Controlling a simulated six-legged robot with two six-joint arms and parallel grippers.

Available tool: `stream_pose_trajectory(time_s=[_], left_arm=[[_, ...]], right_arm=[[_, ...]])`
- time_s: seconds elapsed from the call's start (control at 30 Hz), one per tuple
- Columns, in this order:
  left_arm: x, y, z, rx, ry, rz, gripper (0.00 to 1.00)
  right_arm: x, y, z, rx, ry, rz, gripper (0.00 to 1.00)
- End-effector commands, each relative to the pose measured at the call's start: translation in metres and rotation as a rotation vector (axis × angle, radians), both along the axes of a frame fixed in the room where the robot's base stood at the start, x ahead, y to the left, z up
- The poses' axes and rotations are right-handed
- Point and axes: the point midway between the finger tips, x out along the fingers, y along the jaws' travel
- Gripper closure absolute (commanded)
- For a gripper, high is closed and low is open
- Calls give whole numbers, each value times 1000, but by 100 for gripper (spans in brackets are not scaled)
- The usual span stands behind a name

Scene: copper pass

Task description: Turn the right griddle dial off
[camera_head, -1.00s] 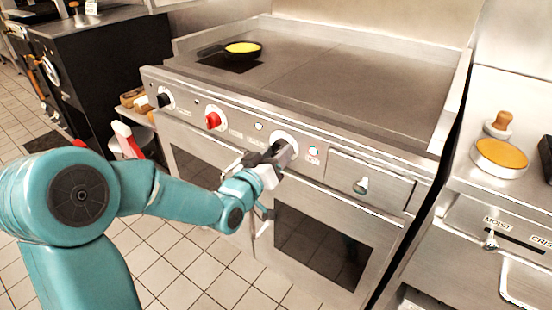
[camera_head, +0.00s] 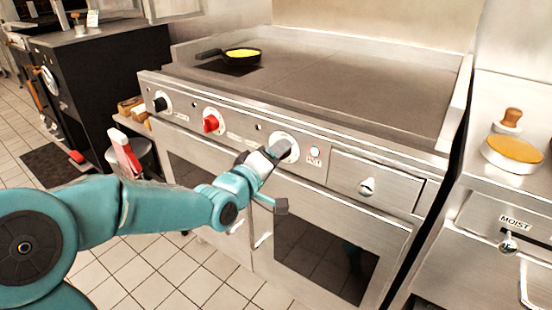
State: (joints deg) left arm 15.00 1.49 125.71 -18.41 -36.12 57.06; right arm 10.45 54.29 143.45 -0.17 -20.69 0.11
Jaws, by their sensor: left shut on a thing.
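The griddle (camera_head: 340,85) has a steel front panel with several dials. A black dial (camera_head: 160,104) is at the left and a red dial (camera_head: 211,123) is in the middle. The right dial (camera_head: 290,143) sits on a pale round plate, its knob mostly hidden by my gripper. My left gripper (camera_head: 277,149) is at this right dial, with its jaws shut on the knob. The knob's exact angle cannot be told. My right gripper is not in view.
A drawer with a knob (camera_head: 367,187) is right of the dial, and oven doors (camera_head: 318,255) are below. A round orange-topped item (camera_head: 514,152) is on the right counter.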

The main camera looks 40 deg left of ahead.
Motion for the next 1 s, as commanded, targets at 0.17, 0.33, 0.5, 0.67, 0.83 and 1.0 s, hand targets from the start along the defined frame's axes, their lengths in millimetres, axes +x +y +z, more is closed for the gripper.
stream_pose_trajectory(time_s=[0.17, 0.33, 0.5, 0.67, 0.83, 1.0], left_arm=[[0, 0, 1, -21, -2, 0, 81], [0, 0, 2, -24, -3, 0, 81], [0, 0, 2, -24, -4, -1, 81], [0, 0, 2, -23, -3, -1, 27], [0, 0, 1, -22, -2, 0, 27], [-8, 0, 2, -21, -2, 1, 27]], right_arm=[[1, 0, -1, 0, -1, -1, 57], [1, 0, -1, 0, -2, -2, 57], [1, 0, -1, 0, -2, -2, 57], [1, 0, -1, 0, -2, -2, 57], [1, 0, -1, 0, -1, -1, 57], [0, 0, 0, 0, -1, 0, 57]])
